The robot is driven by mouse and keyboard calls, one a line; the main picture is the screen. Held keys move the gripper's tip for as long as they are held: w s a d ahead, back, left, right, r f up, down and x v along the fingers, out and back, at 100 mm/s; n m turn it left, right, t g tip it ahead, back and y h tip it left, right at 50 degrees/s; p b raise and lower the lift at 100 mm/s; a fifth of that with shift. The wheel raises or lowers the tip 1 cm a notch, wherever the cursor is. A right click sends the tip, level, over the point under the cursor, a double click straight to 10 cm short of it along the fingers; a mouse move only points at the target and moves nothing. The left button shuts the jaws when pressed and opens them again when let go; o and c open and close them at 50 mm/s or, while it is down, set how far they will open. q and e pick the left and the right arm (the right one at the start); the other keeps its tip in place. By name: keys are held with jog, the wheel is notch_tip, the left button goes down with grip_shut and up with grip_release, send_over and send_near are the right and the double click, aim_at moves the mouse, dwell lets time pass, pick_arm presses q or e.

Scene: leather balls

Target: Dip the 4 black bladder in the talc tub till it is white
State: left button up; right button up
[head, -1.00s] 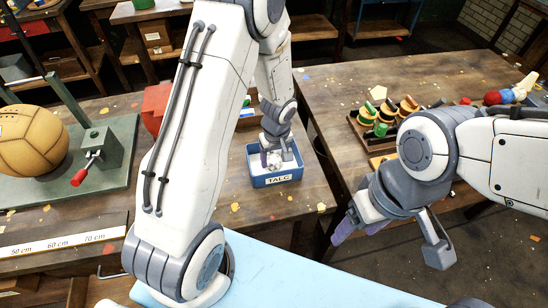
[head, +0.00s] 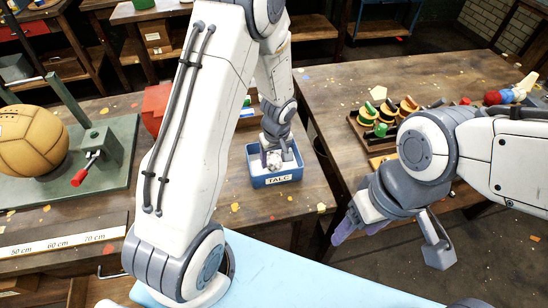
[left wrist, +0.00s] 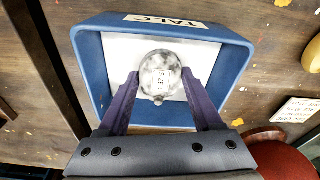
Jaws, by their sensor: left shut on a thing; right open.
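The blue talc tub (head: 258,182), labelled TALC, stands on the left workbench with white powder inside. My left gripper (head: 278,160) reaches down into it, shut on the bladder (left wrist: 160,72). In the left wrist view, the bladder is round and mottled grey and white, with dark patches and SIZE 4 lettering. It sits between the two purple fingers, over the white talc; contact with the powder is hard to tell. My right gripper (head: 390,242) is open and empty, away from the tub at the right.
A tan leather ball (head: 30,142) rests on a green stand (head: 118,140) at the left. A ruler strip (head: 65,243) lies on the bench's front. A rack of green and yellow pieces (head: 385,122) stands on the right bench. A light blue surface (head: 300,275) is in front.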

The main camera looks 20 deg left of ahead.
aim_at(274, 159)
pick_arm(q)
jog(key=shift+r+p, duration=3.4)
jog(key=shift+r, duration=1.15)
